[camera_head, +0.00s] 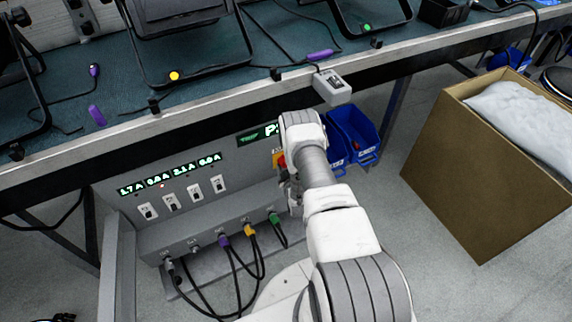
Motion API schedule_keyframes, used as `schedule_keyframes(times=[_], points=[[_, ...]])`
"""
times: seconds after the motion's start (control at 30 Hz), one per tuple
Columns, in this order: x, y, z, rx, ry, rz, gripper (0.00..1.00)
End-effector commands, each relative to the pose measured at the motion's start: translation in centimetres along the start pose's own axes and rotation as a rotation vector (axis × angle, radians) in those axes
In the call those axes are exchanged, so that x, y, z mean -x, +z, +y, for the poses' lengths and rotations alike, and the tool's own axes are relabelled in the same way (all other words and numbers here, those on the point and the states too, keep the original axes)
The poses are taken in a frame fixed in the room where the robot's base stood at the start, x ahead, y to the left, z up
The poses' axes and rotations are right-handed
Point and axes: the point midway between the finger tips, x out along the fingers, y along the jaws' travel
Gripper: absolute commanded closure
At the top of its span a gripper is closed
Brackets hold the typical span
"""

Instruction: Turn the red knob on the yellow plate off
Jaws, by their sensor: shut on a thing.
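A small part of the red knob (282,160) and the yellow plate (275,155) shows on the right side of the grey power panel (180,215), under the bench edge. My gripper (290,178) is at the panel in front of the knob, and my wrist covers most of both. The fingers are mostly hidden behind my arm. The gripper is shut on the red knob as far as the view shows. The knob's angle cannot be seen.
The panel has lit green readouts (170,175), several white switches (195,192) and plugged cables (250,230) below. Blue bins (355,135) stand right of my wrist. A grey box (332,87) hangs at the bench edge (230,100). A cardboard box (480,170) is at right.

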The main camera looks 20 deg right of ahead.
Motion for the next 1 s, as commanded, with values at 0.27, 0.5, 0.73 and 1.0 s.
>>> schedule_keyframes(times=[0.27, 0.5, 0.73, 1.0], points=[[0.06, 0.17, -0.37, 0.246, 0.094, 0.018, 0.97], [0.03, 0.31, -0.44, 0.446, 0.176, 0.031, 0.97], [0.00, 0.39, -0.46, 0.601, 0.238, 0.041, 0.97], [-0.03, 0.47, -0.39, 0.711, 0.283, 0.048, 0.97]])
